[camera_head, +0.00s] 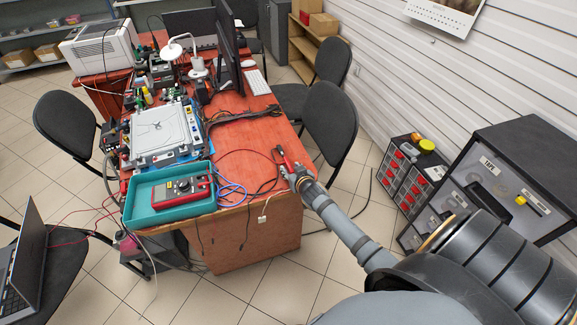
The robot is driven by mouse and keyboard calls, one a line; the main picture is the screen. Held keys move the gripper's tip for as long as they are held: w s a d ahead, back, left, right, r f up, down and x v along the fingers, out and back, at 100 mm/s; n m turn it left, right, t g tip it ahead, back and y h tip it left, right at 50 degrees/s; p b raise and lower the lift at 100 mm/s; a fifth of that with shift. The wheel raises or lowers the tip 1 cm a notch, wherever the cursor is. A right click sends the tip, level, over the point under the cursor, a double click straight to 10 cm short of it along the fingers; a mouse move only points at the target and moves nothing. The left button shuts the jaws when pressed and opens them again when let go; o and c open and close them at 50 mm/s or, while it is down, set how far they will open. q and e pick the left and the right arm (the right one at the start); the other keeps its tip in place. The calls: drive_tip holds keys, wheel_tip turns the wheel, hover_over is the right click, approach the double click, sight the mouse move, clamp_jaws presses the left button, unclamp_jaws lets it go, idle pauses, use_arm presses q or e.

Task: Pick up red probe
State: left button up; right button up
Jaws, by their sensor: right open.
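My right gripper (289,164) reaches in from the lower right to the right edge of the red-brown table. It is open, and its small fingers are hard to make out. A small red piece, seemingly the red probe (281,153), shows right at its fingertips. A red lead runs from there to the left across the table. I cannot tell whether the probe is between the fingers or just beside them. A red multimeter (182,188) lies in a teal tray (140,217) at the table's front left. My left gripper is not in view.
Blue leads (232,188) and black cables lie between the tray and my gripper. A grey-white electronics unit (160,133) stands behind the tray. Monitors and a white keyboard (257,82) are farther back. Black chairs (330,118) stand close to the table's right side.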

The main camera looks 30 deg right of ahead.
drive_tip(key=shift+s, duration=0.1)
drive_tip(key=shift+c, duration=0.3)
clamp_jaws()
drive_tip(key=shift+r, duration=0.1)
drive_tip(key=shift+r, duration=0.55)
drive_tip(key=s+a+r, duration=0.7)
drive_tip(key=s+r, duration=0.4)
drive_tip(key=s, duration=0.1)
drive_tip(key=shift+r, duration=0.4)
